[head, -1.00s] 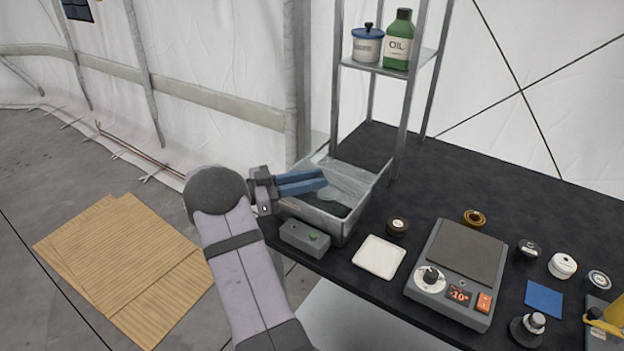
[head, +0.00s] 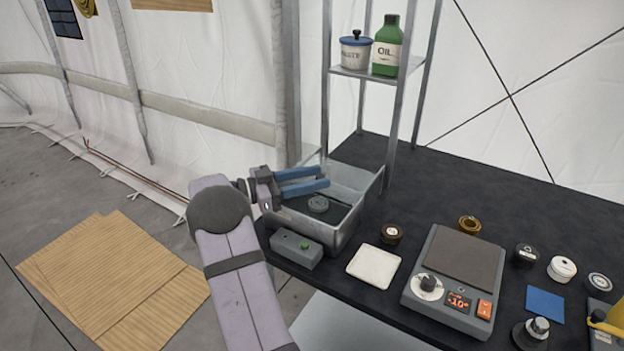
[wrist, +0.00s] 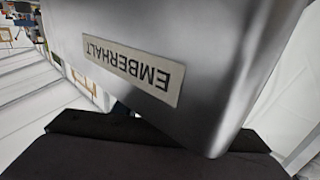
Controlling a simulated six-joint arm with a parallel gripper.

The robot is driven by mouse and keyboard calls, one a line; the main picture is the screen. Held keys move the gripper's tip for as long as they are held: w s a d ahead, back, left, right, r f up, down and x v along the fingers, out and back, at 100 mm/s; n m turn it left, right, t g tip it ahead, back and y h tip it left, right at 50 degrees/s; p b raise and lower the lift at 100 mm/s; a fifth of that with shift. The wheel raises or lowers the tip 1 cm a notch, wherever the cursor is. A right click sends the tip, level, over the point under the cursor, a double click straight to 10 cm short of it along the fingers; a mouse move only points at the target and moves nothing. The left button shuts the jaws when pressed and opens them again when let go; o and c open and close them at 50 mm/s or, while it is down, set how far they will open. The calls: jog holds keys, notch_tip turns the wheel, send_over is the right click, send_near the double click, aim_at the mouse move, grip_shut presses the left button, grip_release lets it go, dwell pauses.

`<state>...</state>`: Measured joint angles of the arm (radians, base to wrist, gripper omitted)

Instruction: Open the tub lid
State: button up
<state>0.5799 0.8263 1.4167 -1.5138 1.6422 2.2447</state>
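The grey metal tub (head: 345,225) stands at the back left corner of the black table. Its top looks open, with a round grey piece (head: 318,204) against a dark interior. I cannot clearly make out a separate lid; a pale edge shows behind the fingers. My gripper (head: 326,178) is over the tub's left rear part, its two blue fingers apart with nothing seen between them. In the wrist view a smooth metal wall (wrist: 215,60) with an upside-down EMBERHALT label (wrist: 128,73) fills most of the picture; whether it is tub or lid I cannot tell. The fingertips are hidden there.
A metal shelf (head: 365,70) holding a pot and green bottle rises behind the tub.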

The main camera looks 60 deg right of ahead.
jog(key=shift+a, duration=0.1)
jog(key=b+v, duration=0.2)
jog(key=v, duration=0.5)
jog(key=shift+w, duration=0.15)
dwell(0.4)
